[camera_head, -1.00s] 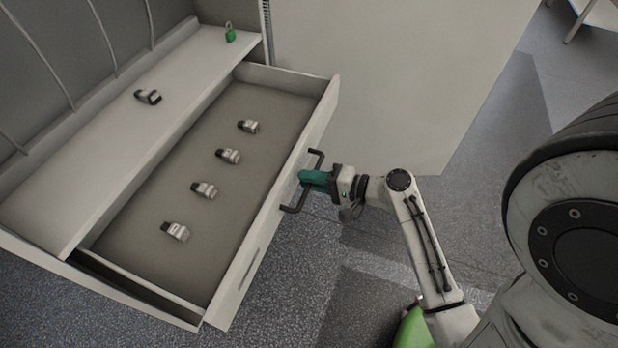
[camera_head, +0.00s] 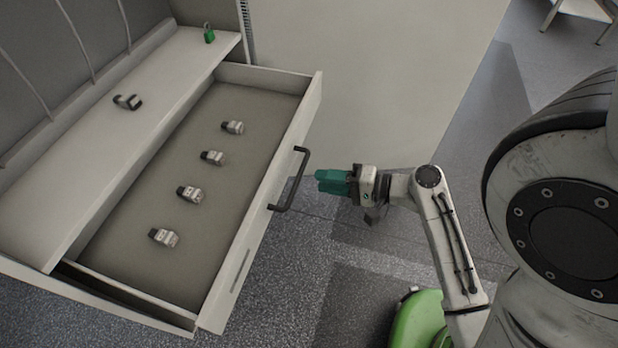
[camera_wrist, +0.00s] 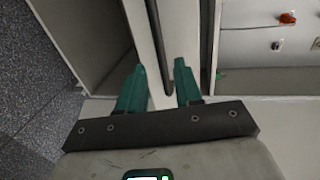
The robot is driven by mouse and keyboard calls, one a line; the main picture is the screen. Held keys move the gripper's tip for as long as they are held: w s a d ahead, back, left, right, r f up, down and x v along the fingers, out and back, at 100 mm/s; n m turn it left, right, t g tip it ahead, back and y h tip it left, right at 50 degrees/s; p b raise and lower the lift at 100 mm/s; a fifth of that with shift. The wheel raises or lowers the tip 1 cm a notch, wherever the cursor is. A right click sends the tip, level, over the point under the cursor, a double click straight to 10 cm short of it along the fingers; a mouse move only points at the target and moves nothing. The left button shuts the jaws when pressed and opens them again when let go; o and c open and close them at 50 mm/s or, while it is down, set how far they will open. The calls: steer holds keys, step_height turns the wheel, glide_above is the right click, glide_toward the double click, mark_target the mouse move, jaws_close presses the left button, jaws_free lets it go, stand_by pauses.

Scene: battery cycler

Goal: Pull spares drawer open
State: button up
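The spares drawer (camera_head: 258,243) stands pulled out from the cabinet, with several small grey-and-black connector-like parts lying in a row on its floor. Its black bar handle (camera_head: 296,180) is on the front face. My gripper (camera_head: 318,181), with teal fingers, is to the right of the handle, apart from it. Nothing is held.
A shelf (camera_head: 90,160) behind the drawer carries a dark clamp-like part (camera_head: 127,102) and a green padlock (camera_head: 209,34). A pale cabinet side panel (camera_head: 390,70) stands beyond the drawer. Grey floor is open in front of it.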

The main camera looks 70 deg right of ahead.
steer(key=shift+v, duration=1.6)
steer(key=w+a+f+n+g+y+p, duration=0.1)
steer(key=w+a+f+n+g+y, duration=0.1)
steer(key=a+f+n+g, duration=0.25)
steer(key=w+a+f+n+g+y+p, duration=0.1)
steer(key=w+a+n+g+y+p, duration=0.1)
steer(key=a+n+g, duration=0.4)
steer(key=s+a+r+n+g+h+p, duration=0.2)
steer(key=a+r+n+g+h, duration=0.1)
steer(key=n, duration=0.4)
steer(key=a+g+h, duration=0.1)
steer(key=a, duration=0.1)
steer(key=shift+a+r+h, duration=0.2)
steer(key=shift+a+h, duration=0.1)
steer(key=shift+h, duration=0.1)
